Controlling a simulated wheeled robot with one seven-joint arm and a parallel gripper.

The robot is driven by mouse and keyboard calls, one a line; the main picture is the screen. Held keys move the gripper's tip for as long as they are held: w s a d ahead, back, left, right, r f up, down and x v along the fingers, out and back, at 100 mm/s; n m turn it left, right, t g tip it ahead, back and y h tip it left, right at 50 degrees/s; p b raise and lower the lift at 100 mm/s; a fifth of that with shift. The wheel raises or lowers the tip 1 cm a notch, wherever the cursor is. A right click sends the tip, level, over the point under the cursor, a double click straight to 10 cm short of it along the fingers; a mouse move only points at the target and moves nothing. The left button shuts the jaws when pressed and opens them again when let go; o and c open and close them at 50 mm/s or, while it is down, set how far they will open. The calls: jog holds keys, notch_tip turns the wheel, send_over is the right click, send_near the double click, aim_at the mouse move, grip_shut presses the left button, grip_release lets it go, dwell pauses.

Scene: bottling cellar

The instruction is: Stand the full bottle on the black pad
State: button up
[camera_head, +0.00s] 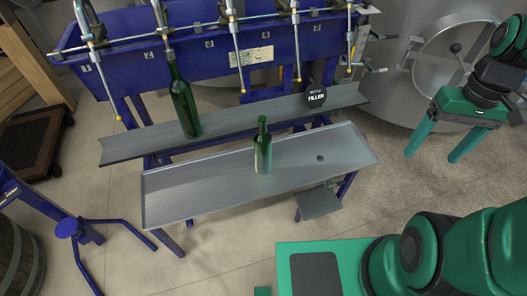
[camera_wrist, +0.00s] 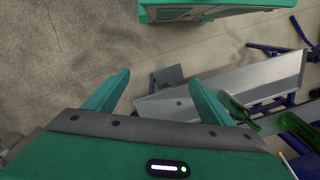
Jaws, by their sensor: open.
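A tall dark green bottle (camera_head: 183,105) stands upright on the rear shelf under a filler spout. A second green bottle (camera_head: 263,150), with a paler patch on its body, stands on the front metal tray (camera_head: 210,188). I cannot surely tell how full either is. Green bottles also show at the right of the wrist view (camera_wrist: 298,128). A dark flat pad (camera_head: 316,273) lies bare on the teal deck at the bottom. My gripper (camera_head: 431,157) is open and empty, fingers pointing down, right of the tray and apart from both bottles; it also shows in the wrist view (camera_wrist: 160,77).
The blue filling machine (camera_head: 135,50) with several spouts spans the back, with a black filler sign (camera_head: 316,96). A steel tank (camera_head: 425,70) stands at back right. A blue stand (camera_head: 75,228) and barrel (camera_head: 18,262) are at left. The tray's right half is clear.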

jog(key=w+a+f+n+y, duration=0.2)
jog(key=w+a+f+n, duration=0.4)
jog(key=w+f, duration=0.4)
jog(key=n+t+y, duration=0.6)
jog(key=n+y, duration=0.4)
jog(key=y, duration=0.3)
send_near(266, 147)
jog(key=w+a+f, duration=0.1)
jog(key=a+f, duration=0.1)
jog(key=f, duration=0.1)
jog(key=w+a+f, duration=0.1)
jog(key=shift+w+a+f, duration=0.15)
jog(key=shift+w+f, duration=0.1)
jog(key=shift+w, duration=0.05)
jog(key=w+a, duration=0.1)
jog(key=a, duration=0.1)
jog(key=w+a+t, duration=0.1)
jog(key=a, duration=0.1)
jog(key=w+a+m+t, duration=0.1)
jog(key=shift+w+a+f+y, duration=0.4)
jog(key=x, duration=0.5)
jog(key=shift+a+r, duration=0.15)
jog(key=shift+r, duration=0.15)
